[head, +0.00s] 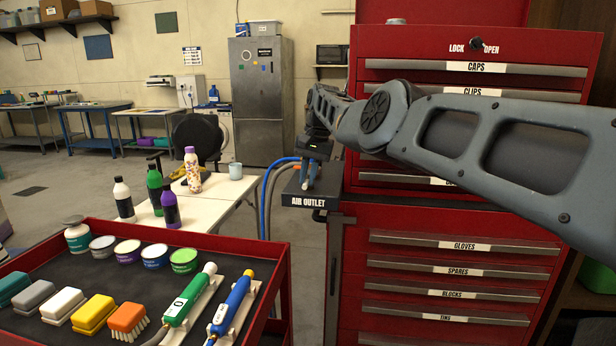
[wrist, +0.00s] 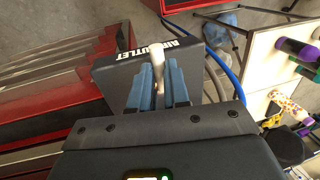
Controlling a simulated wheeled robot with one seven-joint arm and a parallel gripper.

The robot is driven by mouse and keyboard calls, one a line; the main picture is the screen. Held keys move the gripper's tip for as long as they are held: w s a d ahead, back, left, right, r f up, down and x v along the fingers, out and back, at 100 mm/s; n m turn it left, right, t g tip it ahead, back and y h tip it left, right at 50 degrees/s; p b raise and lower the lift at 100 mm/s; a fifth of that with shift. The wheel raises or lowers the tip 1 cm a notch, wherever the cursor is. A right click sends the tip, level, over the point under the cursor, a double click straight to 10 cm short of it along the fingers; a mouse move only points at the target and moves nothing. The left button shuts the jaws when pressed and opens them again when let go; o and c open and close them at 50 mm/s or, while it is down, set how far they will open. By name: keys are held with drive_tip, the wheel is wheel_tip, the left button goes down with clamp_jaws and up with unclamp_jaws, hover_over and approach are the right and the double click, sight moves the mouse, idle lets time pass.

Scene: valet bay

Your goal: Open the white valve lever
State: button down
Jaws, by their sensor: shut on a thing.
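The white valve lever (wrist: 156,52) stands on the dark air outlet block (wrist: 112,84), seen in the wrist view. My gripper (wrist: 161,76) is shut on the lever, with one blue finger on each side of it. The lever's rounded tip shows just beyond the fingertips; its lower part is hidden between the fingers. In the head view, my gripper (head: 310,176) points down at the air outlet block (head: 308,202), which juts out beside the red cabinet.
The red drawer cabinet (head: 460,222) stands close on the right, under my arm. Blue and grey hoses (head: 267,190) hang left of the block. A red-rimmed cart (head: 222,243) with brushes, tubs and two spray tools fills the front left. A pale table (head: 210,196) with bottles stands behind.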

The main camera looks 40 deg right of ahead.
drive_tip(key=c, duration=1.1)
unclamp_jaws()
wheel_tip(320, 180, up, 8)
drive_tip(key=s, duration=0.1)
drive_tip(key=shift+s+d+f, duration=0.15)
drive_tip(key=shift+d, duration=0.3)
